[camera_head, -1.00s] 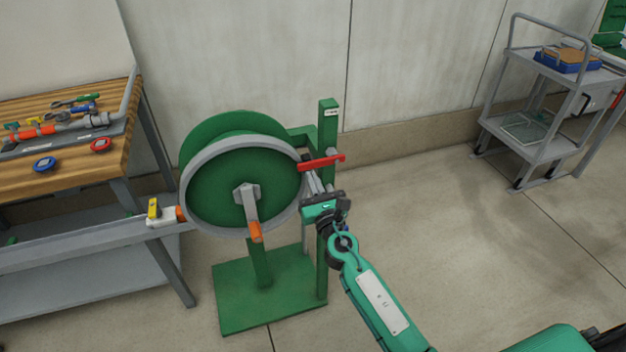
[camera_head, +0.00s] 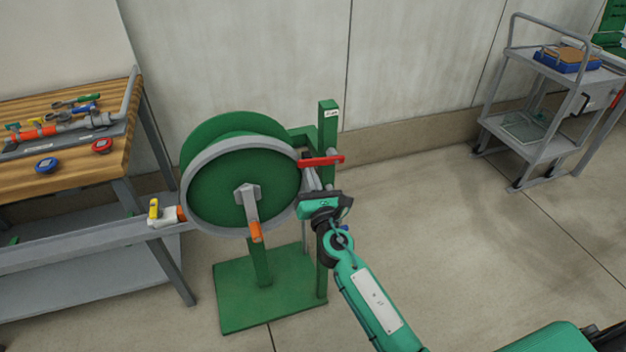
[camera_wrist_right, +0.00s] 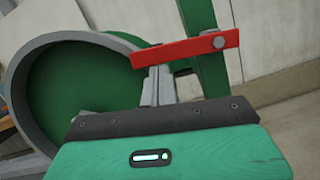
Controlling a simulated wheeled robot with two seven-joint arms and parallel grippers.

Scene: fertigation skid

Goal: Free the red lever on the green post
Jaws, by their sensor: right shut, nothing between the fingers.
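The red lever (camera_head: 322,161) lies nearly level across the green post (camera_head: 328,125), its left end at the rim of the green reel (camera_head: 225,185). In the right wrist view the red lever (camera_wrist_right: 185,50) has a grey round pivot near its right end. My right gripper (camera_head: 311,178) is shut and empty, just below the lever; its fingers also show in the wrist view (camera_wrist_right: 158,85), their tips at or close under the lever. I cannot tell whether they touch it. My left gripper is not in view.
The reel has a crank with an orange handle (camera_head: 256,232) and a green base plate (camera_head: 270,295). A workbench (camera_head: 60,180) with pipe fittings stands left. A grey cart (camera_head: 540,140) stands at the back right. The floor between is clear.

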